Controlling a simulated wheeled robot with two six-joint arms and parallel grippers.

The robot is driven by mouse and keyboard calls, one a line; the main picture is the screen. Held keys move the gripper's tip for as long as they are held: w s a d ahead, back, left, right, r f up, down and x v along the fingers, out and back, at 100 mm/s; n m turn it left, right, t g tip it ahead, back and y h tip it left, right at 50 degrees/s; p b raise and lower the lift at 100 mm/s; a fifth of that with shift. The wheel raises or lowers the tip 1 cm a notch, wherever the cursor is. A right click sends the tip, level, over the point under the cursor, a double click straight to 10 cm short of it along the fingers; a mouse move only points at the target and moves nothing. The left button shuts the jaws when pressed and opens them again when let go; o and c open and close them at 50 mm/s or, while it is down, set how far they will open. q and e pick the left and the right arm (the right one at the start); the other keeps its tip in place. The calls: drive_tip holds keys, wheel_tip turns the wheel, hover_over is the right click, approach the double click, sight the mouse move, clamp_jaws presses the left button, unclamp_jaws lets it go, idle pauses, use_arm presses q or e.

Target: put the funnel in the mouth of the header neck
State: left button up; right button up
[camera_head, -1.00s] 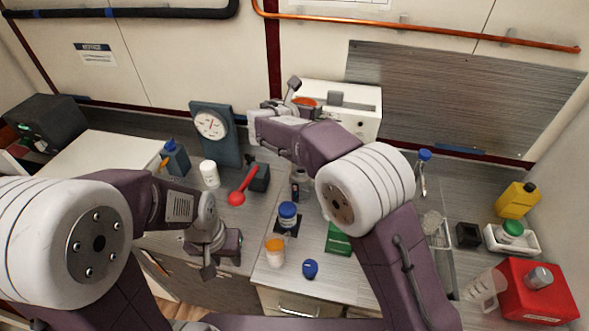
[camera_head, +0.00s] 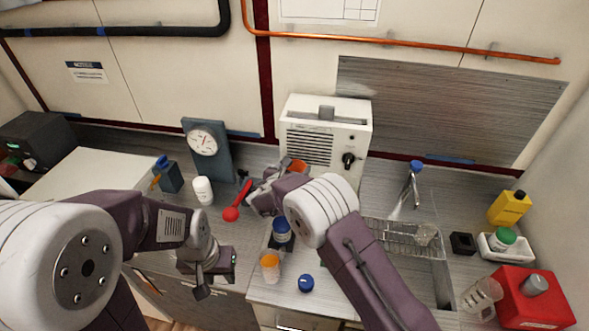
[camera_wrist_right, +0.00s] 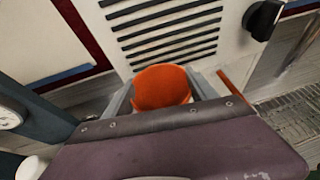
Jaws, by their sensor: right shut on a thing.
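The orange funnel (camera_head: 298,166) is in my right gripper (camera_head: 279,178), in front of the white vented unit. In the right wrist view the funnel (camera_wrist_right: 160,88) shows as a rounded orange shape between the two grey fingers. My right gripper is shut on it. The funnel's lower part is hidden behind the gripper. I cannot make out the header neck; my right arm covers the counter below the funnel. My left gripper (camera_head: 207,277) hangs low at the front left, away from the funnel; whether it is open is unclear.
The white vented unit (camera_head: 325,140) stands close behind the funnel. A gauge (camera_head: 203,141), a white bottle (camera_head: 203,190) and a red ladle-like tool (camera_head: 231,214) are to the left. A blue-capped jar (camera_head: 282,232) and an orange-topped cup (camera_head: 270,268) stand in front. A sink (camera_head: 430,262) lies right.

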drive_tip(key=shift+w+f, duration=0.1)
drive_tip(key=shift+f, duration=0.15)
drive_tip(key=shift+f, duration=0.1)
drive_tip(key=shift+f+b, duration=0.1)
drive_tip(key=shift+b, duration=0.25)
drive_tip(key=o, duration=1.4)
drive_tip(key=shift+c, duration=0.2)
drive_tip(key=shift+s+r+p, duration=0.2)
drive_tip(key=shift+r+p, duration=0.1)
drive_tip(key=shift+r, duration=0.05)
drive_tip(key=b+v, duration=0.2)
drive_tip(key=v, duration=0.9)
drive_tip(key=shift+s, duration=0.35)
